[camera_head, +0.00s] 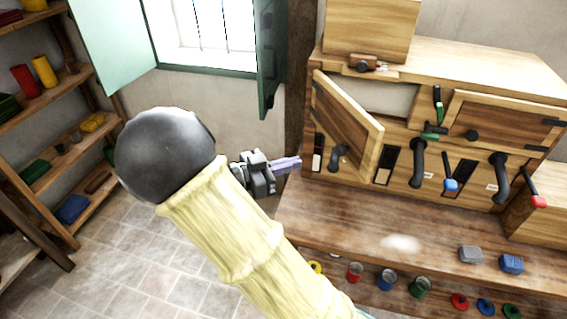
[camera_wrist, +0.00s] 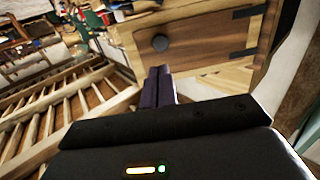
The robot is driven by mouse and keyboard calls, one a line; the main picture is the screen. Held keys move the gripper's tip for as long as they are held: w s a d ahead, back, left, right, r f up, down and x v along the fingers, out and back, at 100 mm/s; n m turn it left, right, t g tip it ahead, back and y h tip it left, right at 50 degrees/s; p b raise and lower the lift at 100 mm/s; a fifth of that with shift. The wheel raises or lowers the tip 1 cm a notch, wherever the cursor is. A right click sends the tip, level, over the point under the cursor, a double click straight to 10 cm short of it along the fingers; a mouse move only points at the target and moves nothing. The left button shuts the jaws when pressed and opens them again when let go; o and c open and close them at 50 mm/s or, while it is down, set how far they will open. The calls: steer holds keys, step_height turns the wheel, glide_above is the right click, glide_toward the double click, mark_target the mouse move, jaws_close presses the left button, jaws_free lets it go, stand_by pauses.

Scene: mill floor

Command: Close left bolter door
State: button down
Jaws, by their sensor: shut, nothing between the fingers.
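The left bolter door (camera_head: 345,115) is a framed wooden panel on the bolter cabinet (camera_head: 470,65). It stands open, swung out from its left side, with the pale opening (camera_head: 380,97) showing behind it. In the wrist view a wooden door panel (camera_wrist: 205,62) with a round black knob (camera_wrist: 160,43) and dark hinge straps lies just beyond my fingertips. My gripper (camera_head: 298,163) is shut and empty, to the left of and below the open door in the head view. Its paired purple fingers also show in the wrist view (camera_wrist: 158,72). Contact with the door cannot be told.
Black spouts (camera_head: 418,160) and coloured-handled levers (camera_head: 451,175) stick out below the doors. A wooden bench top (camera_head: 340,225) spans the front. A shutter (camera_head: 268,55) hangs left; tiled floor (camera_head: 120,265) is clear.

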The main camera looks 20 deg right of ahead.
mark_target(338, 150)
steer(key=d, duration=0.3)
steer(key=d+p, duration=0.1)
steer(key=d, duration=0.2)
steer(key=w+d, duration=0.1)
steer(key=d, duration=0.3)
steer(key=shift+f+p, duration=0.15)
steer(key=shift+p, duration=0.2)
steer(key=shift+w, duration=0.1)
